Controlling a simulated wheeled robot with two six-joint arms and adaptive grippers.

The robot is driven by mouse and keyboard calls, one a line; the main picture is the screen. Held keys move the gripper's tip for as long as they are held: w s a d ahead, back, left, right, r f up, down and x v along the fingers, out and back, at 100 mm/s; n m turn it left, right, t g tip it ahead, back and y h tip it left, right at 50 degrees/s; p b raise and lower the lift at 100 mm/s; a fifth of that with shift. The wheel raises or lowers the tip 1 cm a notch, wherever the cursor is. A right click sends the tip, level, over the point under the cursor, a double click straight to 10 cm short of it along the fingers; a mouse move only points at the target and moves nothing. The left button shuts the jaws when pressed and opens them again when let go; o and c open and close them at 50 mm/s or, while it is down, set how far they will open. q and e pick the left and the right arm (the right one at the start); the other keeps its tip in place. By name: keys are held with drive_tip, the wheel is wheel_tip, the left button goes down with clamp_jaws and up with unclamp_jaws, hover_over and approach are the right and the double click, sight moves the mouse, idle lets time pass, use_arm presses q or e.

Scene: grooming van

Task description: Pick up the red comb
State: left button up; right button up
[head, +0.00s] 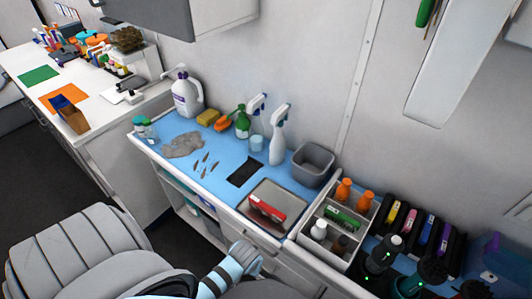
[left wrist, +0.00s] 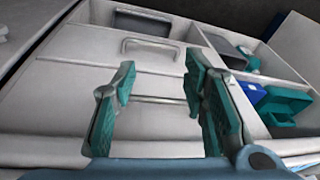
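The red comb (head: 265,207) appears to be the red, white-edged item lying in the shallow metal tray (head: 292,213) at the front right of the blue-topped counter. My left gripper (left wrist: 158,72) is open and empty in the left wrist view, its teal pads spread apart before the cabinet front. In the head view my left arm (head: 240,262) comes up from the bottom, below and in front of the tray, apart from the comb. The comb cannot be made out in the left wrist view. I do not see my right gripper.
A grey bin (head: 313,165) stands behind the tray, and a divided caddy (head: 338,222) with bottles and a green item stands to its right. Spray bottles (head: 278,138) stand at the back. A drawer handle (left wrist: 148,45) and open shelves face my left gripper.

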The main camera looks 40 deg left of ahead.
use_arm(q)
drive_tip(key=w+r+n, duration=0.3)
drive_tip(key=w+r, duration=0.1)
drive_tip(key=r, duration=0.6)
drive_tip(key=n+g+y, duration=0.2)
drive_tip(key=n+y, duration=0.1)
drive_tip(key=n, duration=0.9)
approach(267, 206)
drive_tip(key=b+x, duration=0.1)
drive_tip(key=x, duration=0.9)
drive_tip(key=shift+s+f, duration=0.1)
drive_tip(key=shift+f, duration=0.3)
drive_tip(key=shift+a, duration=0.1)
clamp_jaws()
use_arm(e)
drive_tip(key=shift+w+f, duration=0.15)
drive_tip(key=shift+w, duration=0.6)
